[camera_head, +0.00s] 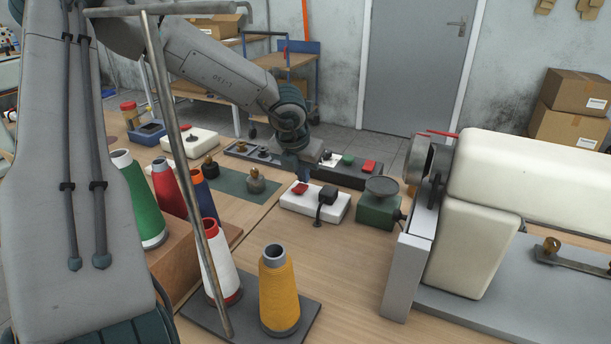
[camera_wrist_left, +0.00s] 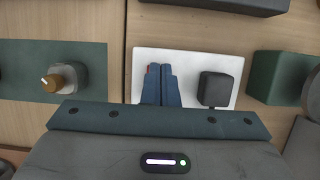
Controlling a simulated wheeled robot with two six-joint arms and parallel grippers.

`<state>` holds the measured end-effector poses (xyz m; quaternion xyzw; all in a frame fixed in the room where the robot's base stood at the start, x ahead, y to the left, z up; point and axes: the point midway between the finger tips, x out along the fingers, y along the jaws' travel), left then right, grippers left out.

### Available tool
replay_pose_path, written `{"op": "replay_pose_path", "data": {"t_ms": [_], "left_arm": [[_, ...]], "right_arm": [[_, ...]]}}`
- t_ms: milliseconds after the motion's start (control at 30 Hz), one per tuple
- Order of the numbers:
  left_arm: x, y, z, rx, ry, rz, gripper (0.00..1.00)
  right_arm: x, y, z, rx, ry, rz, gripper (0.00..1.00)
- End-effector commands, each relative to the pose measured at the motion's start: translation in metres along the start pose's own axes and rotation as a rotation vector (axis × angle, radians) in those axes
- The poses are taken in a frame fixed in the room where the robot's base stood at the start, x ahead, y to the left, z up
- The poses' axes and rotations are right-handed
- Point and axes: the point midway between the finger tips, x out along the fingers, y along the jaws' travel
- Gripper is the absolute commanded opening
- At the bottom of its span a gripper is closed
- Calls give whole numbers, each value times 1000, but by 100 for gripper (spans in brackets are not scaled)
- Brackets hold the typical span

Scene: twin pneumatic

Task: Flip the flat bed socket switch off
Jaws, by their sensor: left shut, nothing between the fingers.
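The flat bed socket is a white block (camera_head: 312,207) on the table in front of the sewing machine. It has a red rocker switch (camera_head: 299,188) on its left part and a black plug (camera_head: 327,195) with a cord on its right part. My left gripper (camera_head: 303,174) is shut and empty, pointing down just above the switch. In the left wrist view the closed blue fingers (camera_wrist_left: 160,86) cover most of the switch, beside the black plug (camera_wrist_left: 215,89) on the white block (camera_wrist_left: 188,56). I cannot tell whether they touch it. My right gripper is not in view.
The sewing machine (camera_head: 530,180) stands at right, with a green device (camera_head: 378,208) beside the socket. A dark box with buttons (camera_head: 345,172) is behind it. Another white socket block (camera_head: 192,146) lies farther left. Thread cones, including a yellow one (camera_head: 278,290), stand in front.

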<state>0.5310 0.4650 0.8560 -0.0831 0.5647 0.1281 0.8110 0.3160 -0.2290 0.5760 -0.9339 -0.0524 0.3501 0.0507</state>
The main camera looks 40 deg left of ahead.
Motion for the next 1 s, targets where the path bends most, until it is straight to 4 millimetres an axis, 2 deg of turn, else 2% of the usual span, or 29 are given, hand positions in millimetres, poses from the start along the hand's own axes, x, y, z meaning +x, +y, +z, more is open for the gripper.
{"op": "replay_pose_path", "data": {"t_ms": [533, 867, 1000], "left_arm": [[-7, 0, -14, -2, 0, -1, 0], [-10, 1, -13, -2, 0, -1, 0], [-26, 7, -3, -4, -2, -2, 0]], "right_arm": [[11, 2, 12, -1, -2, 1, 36], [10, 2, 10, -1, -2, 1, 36], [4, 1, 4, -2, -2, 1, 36]]}}
